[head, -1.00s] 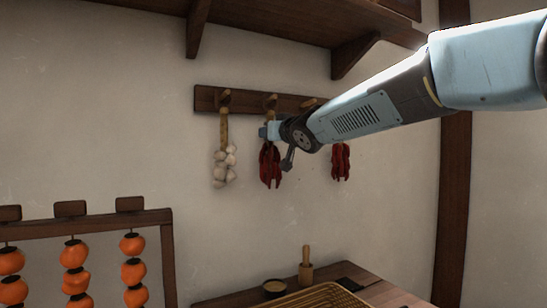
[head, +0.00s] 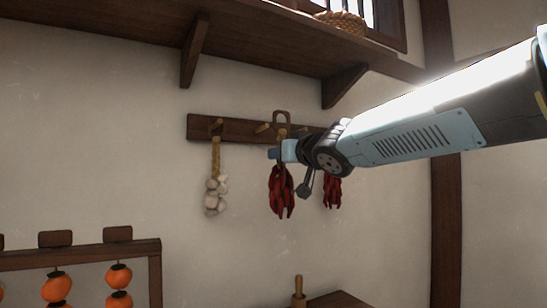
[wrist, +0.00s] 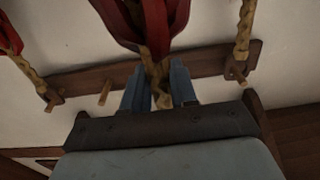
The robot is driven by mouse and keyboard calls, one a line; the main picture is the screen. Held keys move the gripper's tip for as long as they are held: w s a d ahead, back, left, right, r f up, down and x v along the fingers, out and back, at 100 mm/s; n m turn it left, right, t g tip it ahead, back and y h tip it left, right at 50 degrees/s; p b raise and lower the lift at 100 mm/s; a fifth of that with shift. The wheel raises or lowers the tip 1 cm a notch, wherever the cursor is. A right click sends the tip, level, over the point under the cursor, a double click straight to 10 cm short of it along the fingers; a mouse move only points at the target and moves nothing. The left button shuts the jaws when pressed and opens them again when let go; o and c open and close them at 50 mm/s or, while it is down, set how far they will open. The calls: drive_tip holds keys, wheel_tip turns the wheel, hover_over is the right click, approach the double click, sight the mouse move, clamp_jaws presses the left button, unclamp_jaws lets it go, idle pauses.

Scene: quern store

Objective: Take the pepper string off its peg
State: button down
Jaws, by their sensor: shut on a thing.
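A dark red pepper string (head: 281,191) hangs from my gripper (head: 279,153). Its loop stands up above the jaws, clear of the bare middle peg (head: 263,128) in the head view. In the wrist view the jaws (wrist: 158,94) are shut on the plaited cord (wrist: 157,68) of the pepper string, and its red peppers (wrist: 150,20) fill the top of the picture. A bare peg (wrist: 104,92) shows beside the jaws there.
The peg rail (head: 200,127) is on the wall. A garlic string (head: 215,193) hangs on its left peg and another pepper string (head: 332,190) hangs to the right, partly behind my arm. A shelf (head: 270,50) is above; a rack of orange fruit (head: 80,252) stands lower left.

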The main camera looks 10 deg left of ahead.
drive_tip(key=v, duration=0.7)
drive_tip(key=shift+s+d+r, duration=0.15)
drive_tip(key=shift+s, duration=0.05)
drive_tip(key=shift+r, duration=0.45)
drive_tip(key=shift+s+d, duration=0.1)
drive_tip(key=shift+v, duration=2.5)
drive_tip(key=shift+s+d+r, duration=0.15)
drive_tip(key=v, duration=0.5)
drive_tip(key=shift+s+d, duration=0.25)
drive_tip(key=shift+s, duration=0.05)
